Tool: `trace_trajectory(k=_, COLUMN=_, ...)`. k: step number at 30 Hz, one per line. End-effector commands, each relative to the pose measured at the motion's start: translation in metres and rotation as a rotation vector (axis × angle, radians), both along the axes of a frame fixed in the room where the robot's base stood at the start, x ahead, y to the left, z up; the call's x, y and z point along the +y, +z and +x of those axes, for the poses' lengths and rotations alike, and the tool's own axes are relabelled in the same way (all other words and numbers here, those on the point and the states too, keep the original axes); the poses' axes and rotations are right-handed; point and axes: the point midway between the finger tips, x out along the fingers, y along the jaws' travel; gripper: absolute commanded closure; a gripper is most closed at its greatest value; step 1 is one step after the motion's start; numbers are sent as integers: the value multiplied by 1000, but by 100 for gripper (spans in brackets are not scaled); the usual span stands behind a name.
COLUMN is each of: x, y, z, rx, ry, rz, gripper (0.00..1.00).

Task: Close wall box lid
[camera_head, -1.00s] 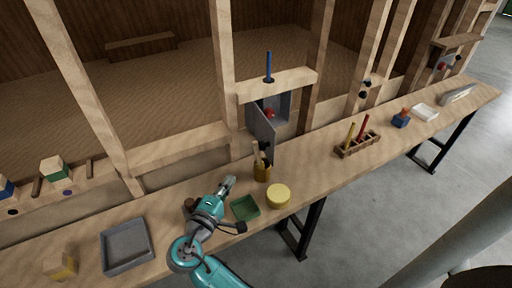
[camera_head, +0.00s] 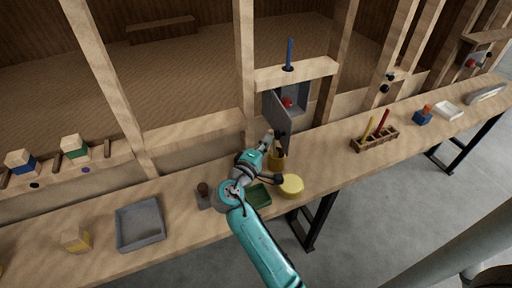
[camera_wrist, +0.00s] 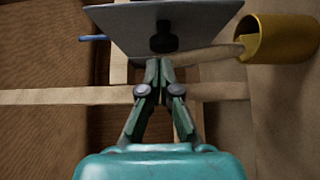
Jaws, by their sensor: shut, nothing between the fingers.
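The grey wall box (camera_head: 298,97) is mounted between the wooden studs, with something red inside. Its grey lid (camera_head: 275,112) stands open, swung outward from the box's left side. In the wrist view, the lid (camera_wrist: 210,18) fills the top, with its black knob (camera_wrist: 164,38) facing me. My gripper (camera_head: 268,138) is just in front of the lid's lower part in the head view. In the wrist view, my gripper (camera_wrist: 160,66) is shut and empty, its tips just below the knob. I cannot tell whether they touch it.
A green tray (camera_head: 259,196) and yellow round piece (camera_head: 291,186) lie nearby. A blue peg (camera_head: 289,54) stands above the box.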

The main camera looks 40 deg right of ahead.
Motion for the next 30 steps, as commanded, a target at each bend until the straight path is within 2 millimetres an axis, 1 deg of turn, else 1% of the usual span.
trace_trajectory(k=1, x=-5, y=0, z=-2, rx=0, ry=-2, rz=0, gripper=100)
trace_trajectory(k=6, x=-11, y=-1, z=-5, rx=1, ry=0, rz=0, gripper=100)
trace_trajectory(k=20, x=-13, y=-1, z=-7, rx=1, ry=11, rz=1, gripper=100)
trace_trajectory(k=25, x=-19, y=-1, z=-14, rx=1, ry=57, rz=1, gripper=100)
trace_trajectory(k=30, x=-33, y=-1, z=-25, rx=1, ry=148, rz=0, gripper=100)
